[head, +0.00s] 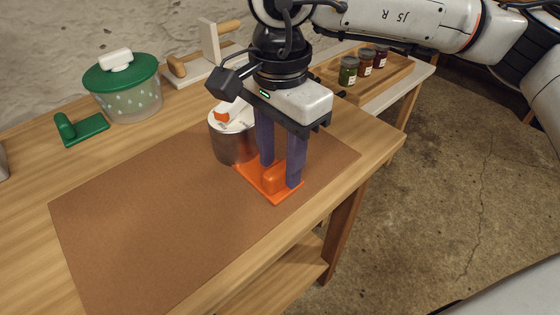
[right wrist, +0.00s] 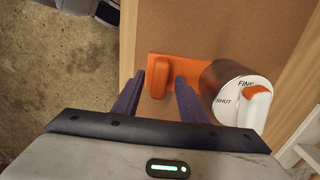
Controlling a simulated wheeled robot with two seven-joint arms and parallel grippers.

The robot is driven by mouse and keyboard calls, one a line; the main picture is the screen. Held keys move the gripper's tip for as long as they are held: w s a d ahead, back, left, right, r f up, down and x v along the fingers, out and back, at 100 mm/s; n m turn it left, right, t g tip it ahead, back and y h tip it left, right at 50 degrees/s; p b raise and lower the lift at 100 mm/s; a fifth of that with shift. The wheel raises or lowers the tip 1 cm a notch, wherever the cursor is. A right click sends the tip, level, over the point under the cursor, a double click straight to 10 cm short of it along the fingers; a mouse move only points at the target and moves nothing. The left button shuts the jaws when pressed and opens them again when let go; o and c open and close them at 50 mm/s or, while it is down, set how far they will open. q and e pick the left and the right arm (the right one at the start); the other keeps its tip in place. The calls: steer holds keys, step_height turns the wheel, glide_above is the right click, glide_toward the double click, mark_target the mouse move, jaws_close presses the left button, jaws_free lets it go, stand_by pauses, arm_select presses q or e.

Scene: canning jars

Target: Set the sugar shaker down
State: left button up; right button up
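The sugar shaker (head: 233,146) is a metal cylinder with a white top and an orange knob. It stands upright on the brown mat, and the right wrist view shows its lid (right wrist: 228,106) marked FINE and SHUT. An orange plate with an upright grip (head: 273,179) lies flat on the mat against the shaker's side. I cannot tell whether the two are joined. My right gripper (head: 281,174) points down with its fingers apart, one on each side of the orange grip (right wrist: 160,77), with a small gap showing. My left gripper is out of view.
The brown mat (head: 140,215) is clear to the left. Behind it stand a green-lidded bowl (head: 130,90), a green gripped piece (head: 82,128) and a white board with wooden handles (head: 208,45). Several jars (head: 349,71) sit on a wooden tray at the back right. The table's right edge is close.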

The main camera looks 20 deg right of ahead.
step_height(320, 180, up, 11)
steer(key=shift+p, duration=0.3)
steer(key=shift+f, duration=0.1)
